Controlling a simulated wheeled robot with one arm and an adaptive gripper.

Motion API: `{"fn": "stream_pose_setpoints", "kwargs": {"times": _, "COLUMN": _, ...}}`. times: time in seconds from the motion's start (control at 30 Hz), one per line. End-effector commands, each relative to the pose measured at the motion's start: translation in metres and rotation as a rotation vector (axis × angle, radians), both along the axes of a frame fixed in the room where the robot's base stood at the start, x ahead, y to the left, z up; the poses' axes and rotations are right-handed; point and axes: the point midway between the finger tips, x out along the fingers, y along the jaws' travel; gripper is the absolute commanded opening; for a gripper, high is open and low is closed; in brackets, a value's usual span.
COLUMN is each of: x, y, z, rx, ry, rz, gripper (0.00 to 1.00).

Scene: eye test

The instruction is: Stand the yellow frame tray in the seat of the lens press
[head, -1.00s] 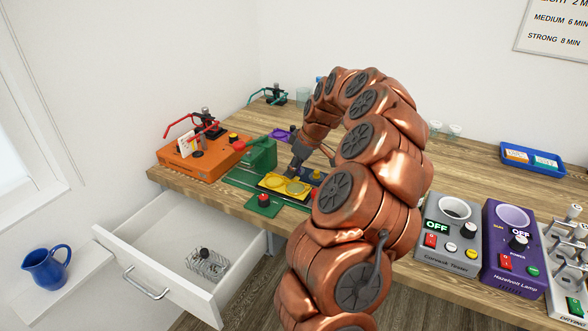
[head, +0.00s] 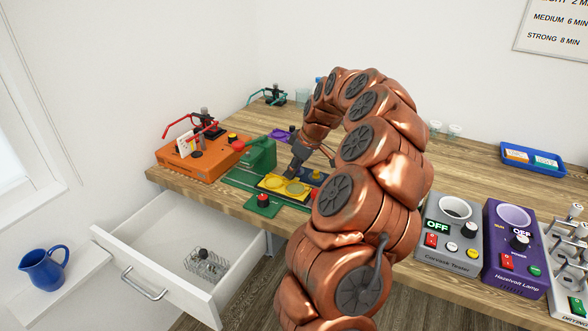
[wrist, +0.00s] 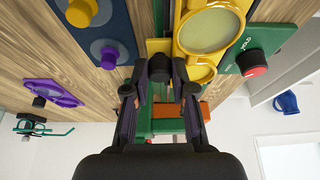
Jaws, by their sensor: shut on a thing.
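The yellow frame tray (head: 272,182), with two round lens rings, is low over the front bed of the green lens press (head: 261,156). My gripper (head: 294,172) is above the tray's back edge. In the wrist view my gripper (wrist: 160,92) is shut on the black knob (wrist: 160,68) beside the yellow tray (wrist: 209,8), which looks like the tray's own handle. The tray looks about level. I cannot tell whether it rests fully in the seat, which it and my gripper mostly cover.
A red knob (head: 263,200) on a green pad stands just in front of the tray. A blue unit (wrist: 104,30) with yellow and purple knobs is close beside it. An orange machine (head: 190,166) stands to the left. A purple tray (wrist: 60,92) lies behind. The drawer (head: 165,255) below is open.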

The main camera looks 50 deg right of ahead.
Motion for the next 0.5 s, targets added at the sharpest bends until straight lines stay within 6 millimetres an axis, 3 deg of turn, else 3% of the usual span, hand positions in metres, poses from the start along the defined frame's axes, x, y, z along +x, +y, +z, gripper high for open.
{"fn": "stream_pose_setpoints", "kwargs": {"times": 0.33, "x": 0.0000, "y": 0.0000, "z": -0.0037, "rx": 0.000, "ry": 0.000, "rz": 0.000, "gripper": 0.00}}
{"fn": "stream_pose_setpoints", "kwargs": {"times": 0.37, "x": 0.0000, "y": 0.0000, "z": -0.0034, "rx": 0.000, "ry": 0.000, "rz": 0.000, "gripper": 0.27}}
{"fn": "stream_pose_setpoints", "kwargs": {"times": 0.5, "x": 0.0001, "y": -0.0001, "z": -0.0032, "rx": 0.000, "ry": 0.000, "rz": 0.000, "gripper": 0.41}}
